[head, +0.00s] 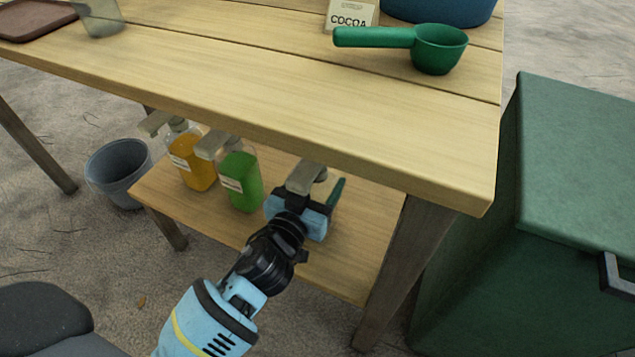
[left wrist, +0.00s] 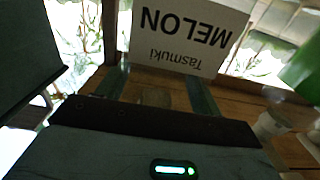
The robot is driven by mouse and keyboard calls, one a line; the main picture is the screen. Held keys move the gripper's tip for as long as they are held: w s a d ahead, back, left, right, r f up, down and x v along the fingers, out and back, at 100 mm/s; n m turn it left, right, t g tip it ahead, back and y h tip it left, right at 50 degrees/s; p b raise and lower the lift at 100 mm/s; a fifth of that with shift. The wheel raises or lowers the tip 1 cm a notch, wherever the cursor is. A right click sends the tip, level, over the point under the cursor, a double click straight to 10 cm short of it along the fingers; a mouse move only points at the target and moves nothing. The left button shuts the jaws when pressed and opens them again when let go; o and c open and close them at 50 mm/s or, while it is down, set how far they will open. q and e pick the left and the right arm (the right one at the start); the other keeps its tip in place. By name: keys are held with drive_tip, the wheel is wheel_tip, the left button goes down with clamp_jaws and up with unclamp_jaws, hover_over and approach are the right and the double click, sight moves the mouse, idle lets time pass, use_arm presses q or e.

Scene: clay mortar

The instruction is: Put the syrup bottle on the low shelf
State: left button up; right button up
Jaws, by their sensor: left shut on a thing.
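My left gripper (head: 314,196) reaches in under the table top, over the low shelf (head: 350,262). It is shut on a syrup bottle with a grey-brown pump top (head: 305,177). Most of this bottle is hidden by the gripper in the head view. In the left wrist view its white label (left wrist: 185,35), reading "Tasmuki MELON" upside down, shows beyond the fingers. I cannot tell whether its base touches the shelf. To its left on the shelf stand a green bottle (head: 240,182) and an orange bottle (head: 192,162), both with pumps. My right gripper is out of view.
The wooden table top (head: 250,85) overhangs the shelf closely. A table leg (head: 400,265) stands right of my gripper, with a green chest (head: 575,165) beyond. A grey bucket (head: 117,172) stands left.

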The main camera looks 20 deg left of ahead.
use_arm(q)
drive_tip(key=shift+f, duration=0.1)
drive_tip(key=o, duration=1)
drive_tip(key=shift+c, duration=0.2)
drive_tip(key=o, duration=0.3)
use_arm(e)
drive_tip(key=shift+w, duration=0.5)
use_arm(q)
drive_tip(key=shift+o, duration=0.2)
